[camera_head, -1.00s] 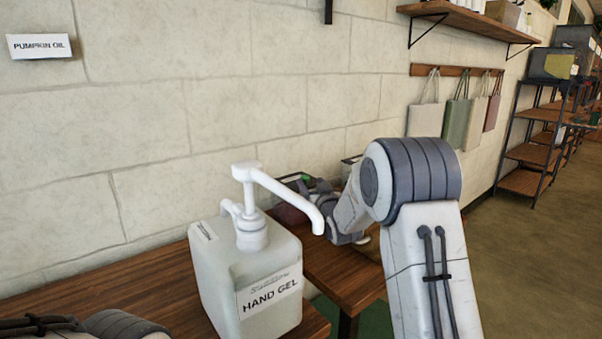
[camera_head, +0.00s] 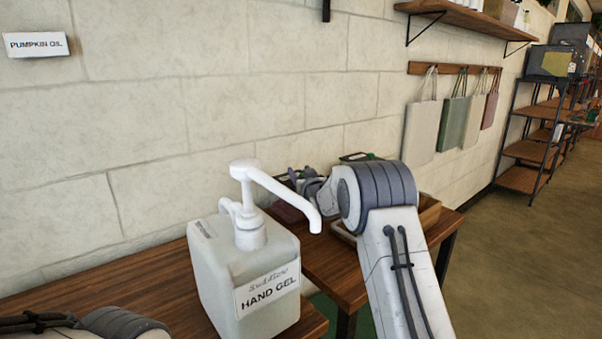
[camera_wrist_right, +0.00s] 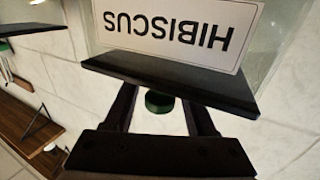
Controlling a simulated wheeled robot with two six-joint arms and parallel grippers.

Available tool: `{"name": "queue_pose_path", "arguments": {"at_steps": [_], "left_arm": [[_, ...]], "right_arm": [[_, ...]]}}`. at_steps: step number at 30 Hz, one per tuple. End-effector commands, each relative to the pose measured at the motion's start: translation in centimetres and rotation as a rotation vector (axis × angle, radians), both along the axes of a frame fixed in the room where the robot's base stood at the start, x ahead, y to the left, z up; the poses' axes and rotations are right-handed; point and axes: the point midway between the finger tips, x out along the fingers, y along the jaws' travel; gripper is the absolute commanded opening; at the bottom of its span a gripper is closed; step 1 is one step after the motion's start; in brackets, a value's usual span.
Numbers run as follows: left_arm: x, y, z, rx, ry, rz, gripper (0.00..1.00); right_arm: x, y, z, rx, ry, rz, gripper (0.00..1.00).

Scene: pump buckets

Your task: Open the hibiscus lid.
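In the right wrist view, a clear container carries a white HIBISCUS label (camera_wrist_right: 180,30) that reads upside down. Its dark lid (camera_wrist_right: 170,80) has a round green knob (camera_wrist_right: 158,101). My right gripper (camera_wrist_right: 162,108) has its fingers spread, one on each side of the knob, with gaps visible. In the head view, my right gripper (camera_head: 302,184) is small and partly hidden behind the pump spout and my own arm. The hibiscus label is not visible there. My left arm shows only at the bottom left edge, and its gripper is out of view.
A white HAND GEL pump bottle (camera_head: 222,265) stands on the wooden table (camera_head: 130,290), close to my right arm. A stone wall runs behind. Hanging bags (camera_head: 421,130) and a metal rack (camera_head: 525,150) are at the right. Floor there is open.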

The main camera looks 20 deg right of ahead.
Motion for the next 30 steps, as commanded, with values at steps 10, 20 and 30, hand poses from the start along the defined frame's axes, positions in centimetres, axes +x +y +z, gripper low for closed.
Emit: {"name": "queue_pose_path", "arguments": {"at_steps": [10, 20, 30], "left_arm": [[0.00, 0.00, 0.00, 0.000, 0.000, 0.000, 1.00], [0.00, 0.00, 0.00, 0.000, 0.000, 0.000, 1.00], [0.00, 0.00, 0.00, 0.000, 0.000, 0.000, 1.00]], "right_arm": [[-0.04, -0.06, 0.03, 0.000, 0.000, -0.001, 0.00], [-0.03, -0.04, 0.05, 0.000, -0.001, 0.000, 0.00], [-0.01, -0.01, 0.07, 0.000, -0.001, 0.000, 0.00]]}}
